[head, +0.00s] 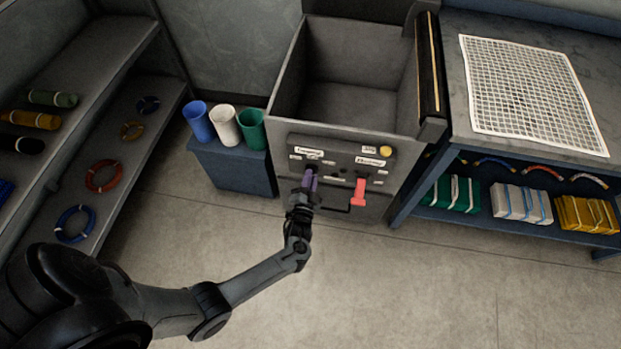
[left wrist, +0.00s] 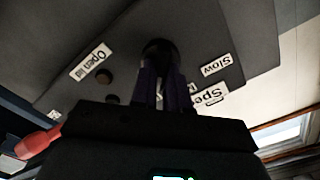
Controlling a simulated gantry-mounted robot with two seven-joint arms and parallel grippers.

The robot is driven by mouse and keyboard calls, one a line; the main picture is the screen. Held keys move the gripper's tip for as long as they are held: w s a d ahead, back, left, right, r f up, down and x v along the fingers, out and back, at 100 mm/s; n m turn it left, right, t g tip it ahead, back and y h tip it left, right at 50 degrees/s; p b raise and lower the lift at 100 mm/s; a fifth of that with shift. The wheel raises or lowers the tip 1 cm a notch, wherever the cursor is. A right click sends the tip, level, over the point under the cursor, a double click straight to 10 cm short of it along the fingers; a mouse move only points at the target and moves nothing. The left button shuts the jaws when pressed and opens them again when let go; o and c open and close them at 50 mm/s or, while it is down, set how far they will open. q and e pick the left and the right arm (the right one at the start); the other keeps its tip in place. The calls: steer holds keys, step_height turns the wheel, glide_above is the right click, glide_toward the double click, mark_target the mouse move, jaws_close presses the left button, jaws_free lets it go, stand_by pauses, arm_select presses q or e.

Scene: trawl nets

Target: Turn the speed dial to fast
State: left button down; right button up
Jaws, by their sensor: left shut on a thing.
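The speed dial (left wrist: 159,46) is a dark round knob on the sloping grey control panel (head: 340,150) of the bin machine. My left gripper (head: 310,178) reaches the left part of this panel with its purple fingers. In the left wrist view its fingers (left wrist: 162,80) are closed on the knob, one on each side, and hide much of it. A "Slow" label (left wrist: 215,65) and a partly covered "Spe..." label (left wrist: 210,96) are beside it. The dial's pointer and the "fast" mark cannot be made out. My right gripper is not in view.
A red lever (head: 359,191) and a yellow button (head: 386,152) are on the same machine, right of my gripper. An "Open lid" label (left wrist: 91,62) is near the dial. Blue, white and green cups stand on a blue stand (head: 232,167) at left. The floor in front is clear.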

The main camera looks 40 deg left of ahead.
arm_select(q)
steer(key=c, duration=1.3)
jaws_free()
steer(key=shift+s+a+f, duration=0.1)
steer(key=shift+f, duration=0.1)
steer(key=shift+o, duration=0.9)
steer(key=shift+r, duration=0.1)
steer(key=p+v, duration=0.3)
steer(key=v, duration=0.7)
steer(key=shift+s+d, duration=0.25)
steer(key=shift+s, duration=0.05)
